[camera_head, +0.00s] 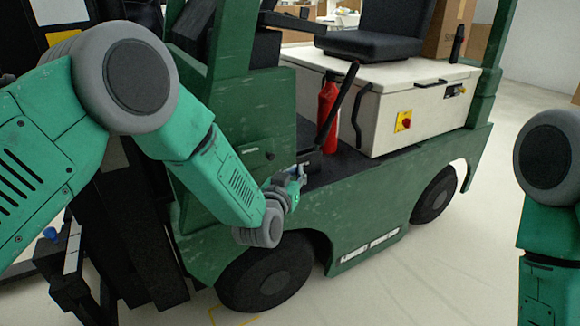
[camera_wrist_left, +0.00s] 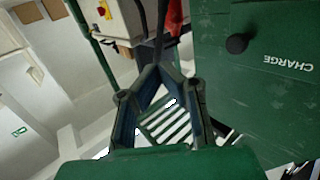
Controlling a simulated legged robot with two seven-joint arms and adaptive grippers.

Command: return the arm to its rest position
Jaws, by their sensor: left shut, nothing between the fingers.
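My left arm (camera_head: 225,175) comes in from the left and reaches forward and down to the side of a green forklift (camera_head: 350,215). My left gripper (camera_head: 301,172) is by the forklift's step opening, in front of its green side. In the left wrist view its fingers (camera_wrist_left: 158,69) meet at the tips, with nothing seen held. A green panel marked CHARGE (camera_wrist_left: 265,85) with a black knob (camera_wrist_left: 237,43) is to the right of the fingers there. My right arm (camera_head: 547,215) shows at the right edge; its gripper is out of view.
A red fire extinguisher (camera_head: 328,115) and a black lever (camera_head: 341,105) stand just beyond the left gripper. A white housing (camera_head: 385,110) under a black seat (camera_head: 378,40) is behind them. Pale floor (camera_head: 470,260) is open at the right.

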